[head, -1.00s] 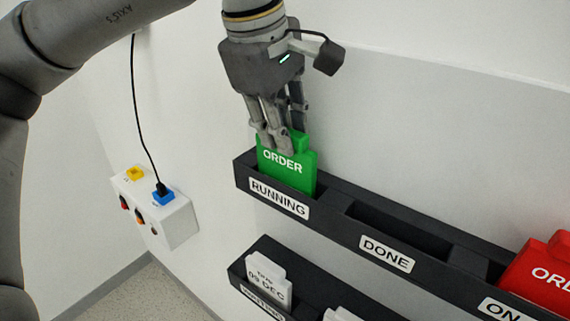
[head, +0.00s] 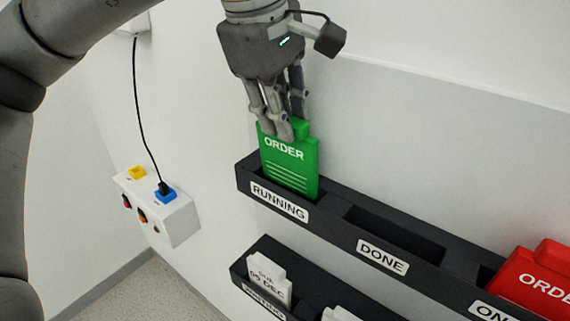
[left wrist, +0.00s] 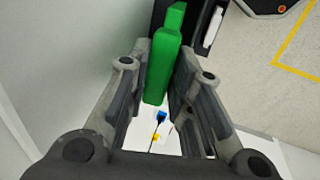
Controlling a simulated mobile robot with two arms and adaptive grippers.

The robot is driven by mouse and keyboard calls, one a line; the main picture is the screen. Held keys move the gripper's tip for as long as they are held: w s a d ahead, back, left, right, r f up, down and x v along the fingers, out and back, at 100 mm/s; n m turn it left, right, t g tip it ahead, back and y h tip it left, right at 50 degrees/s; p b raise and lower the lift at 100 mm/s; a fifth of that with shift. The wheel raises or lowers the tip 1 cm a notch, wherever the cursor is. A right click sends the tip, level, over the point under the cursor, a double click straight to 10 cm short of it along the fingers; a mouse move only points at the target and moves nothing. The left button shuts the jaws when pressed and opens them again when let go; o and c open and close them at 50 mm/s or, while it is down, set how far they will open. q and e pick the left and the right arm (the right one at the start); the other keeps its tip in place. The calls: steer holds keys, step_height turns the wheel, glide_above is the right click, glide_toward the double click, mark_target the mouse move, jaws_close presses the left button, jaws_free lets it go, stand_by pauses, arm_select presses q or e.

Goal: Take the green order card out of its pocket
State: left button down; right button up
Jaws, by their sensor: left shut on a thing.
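The green order card (head: 291,164) stands in the RUNNING pocket (head: 279,201) of the upper dark rack. Its lower end is still inside the pocket, and its printed lines show above the rim. My left gripper (head: 284,132) comes from above and is shut on the card's top. In the left wrist view the green card (left wrist: 162,68) lies between the two fingers of my left gripper (left wrist: 160,85). My right gripper is in neither view.
The DONE pocket (head: 384,256) beside it is empty. A red order card (head: 537,282) stands in the pocket at the right. A lower rack holds white cards (head: 269,278). A white box (head: 160,210) with coloured plugs and a black cable is on the wall at left.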

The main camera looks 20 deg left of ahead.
arm_select(q)
steer(key=shift+w+r+p, duration=0.1)
steer(key=shift+r+p, duration=1.05)
steer(key=shift+r, duration=0.6)
steer(key=s+a+b, duration=0.2)
steer(key=s+b, duration=0.1)
steer(key=s, duration=0.3)
steer(key=shift+s+a, duration=0.2)
steer(key=shift+s, duration=0.15)
